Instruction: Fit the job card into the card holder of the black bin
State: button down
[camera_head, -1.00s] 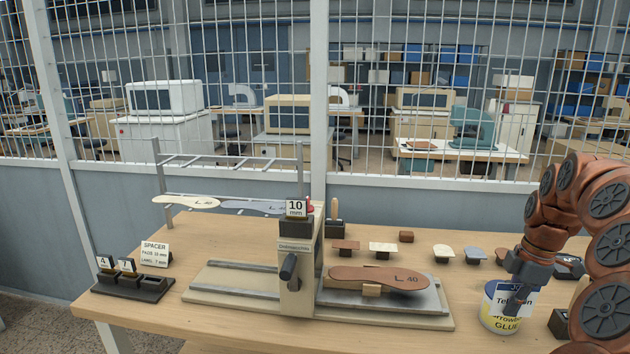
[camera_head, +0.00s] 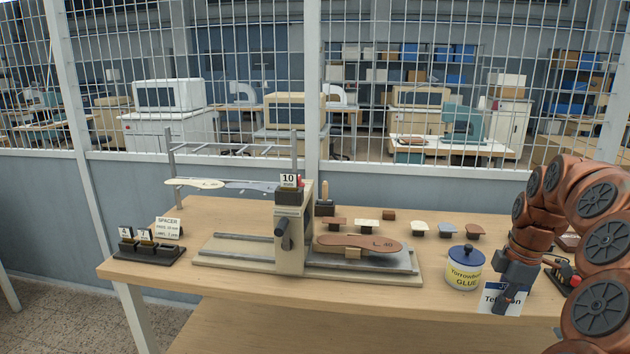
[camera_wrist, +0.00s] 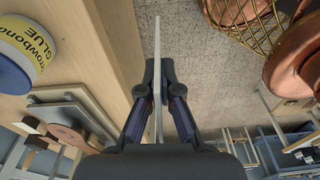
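My gripper (camera_head: 509,290) is shut on the job card (camera_head: 492,303), a white card with a blue strip and dark print, partly covered by the fingers. It holds the card upright at the front edge of the bench, right of the glue can. In the wrist view the card (camera_wrist: 157,70) shows nearly edge-on between the two fingers (camera_wrist: 157,95), with floor behind its far end. I cannot make out the black bin or its card holder in either view.
The glue can (camera_head: 465,268) stands on the bench (camera_head: 400,298) just left of the card. The stamping jig (camera_head: 293,235) with a brown insole is further left. In the wrist view, a wire basket (camera_wrist: 245,18) is at top right, and open floor (camera_wrist: 195,60) lies beside the bench.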

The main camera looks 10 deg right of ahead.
jog(key=w+a+f+m, duration=0.4)
jog(key=a, duration=0.6)
jog(key=w+a+f+m, duration=0.3)
jog(key=a+f+m, duration=0.2)
jog(key=a, duration=0.5)
jog(key=w+a+f+m+h, duration=0.1)
jog(key=w+a+f+m, duration=0.3)
jog(key=a, duration=0.6)
jog(key=shift+w+a+f+t, duration=0.3)
jog(key=shift+a+f+t, duration=0.1)
jog(key=shift+f, duration=0.35)
